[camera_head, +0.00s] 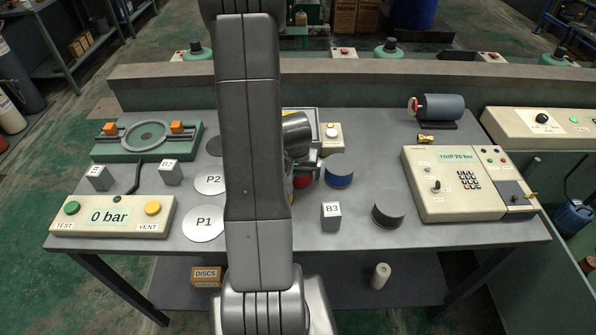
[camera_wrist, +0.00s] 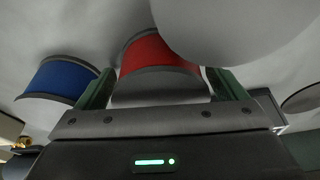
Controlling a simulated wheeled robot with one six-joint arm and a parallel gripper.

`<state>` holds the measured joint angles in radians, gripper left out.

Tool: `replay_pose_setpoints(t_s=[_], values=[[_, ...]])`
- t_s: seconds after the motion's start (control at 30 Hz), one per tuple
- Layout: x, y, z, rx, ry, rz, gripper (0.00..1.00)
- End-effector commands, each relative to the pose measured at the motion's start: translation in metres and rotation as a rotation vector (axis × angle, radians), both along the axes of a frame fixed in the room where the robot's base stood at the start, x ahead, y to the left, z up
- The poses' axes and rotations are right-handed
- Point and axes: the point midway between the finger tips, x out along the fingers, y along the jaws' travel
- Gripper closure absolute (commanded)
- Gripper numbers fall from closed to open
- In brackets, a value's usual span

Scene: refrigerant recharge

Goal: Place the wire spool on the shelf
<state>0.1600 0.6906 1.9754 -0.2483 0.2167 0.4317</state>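A red-banded spool (camera_head: 303,182) with grey rims sits on the grey workbench, mostly hidden by my arm in the head view. A blue-banded spool (camera_head: 339,178) and a dark spool (camera_head: 388,215) stand to its right; I cannot tell which of these is the wire spool. In the wrist view the red spool (camera_wrist: 157,55) shows between and beyond my fingers, with gaps at both sides. The blue spool (camera_wrist: 58,80) is left of it. My gripper (camera_wrist: 163,92) is open and holds nothing visible. The lower shelf (camera_head: 330,291) is under the bench.
A DISCS box (camera_head: 206,276) and a pale roll (camera_head: 380,276) are on the lower shelf. Block B3 (camera_head: 331,216) stands near the blue spool. Round pads P1 (camera_head: 204,223) and P2 (camera_head: 211,184) lie left of my arm. A keypad console (camera_head: 455,185) stands at right.

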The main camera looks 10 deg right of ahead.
Motion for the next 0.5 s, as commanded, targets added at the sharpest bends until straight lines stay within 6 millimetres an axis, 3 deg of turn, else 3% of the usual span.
replay_pose_setpoints(t_s=[0.3,0.5], values=[[0.0,0.0,0.002,0.0,0.0,0.0,0.0],[-0.003,0.001,0.02,-0.001,-0.004,-0.002,0.0]])
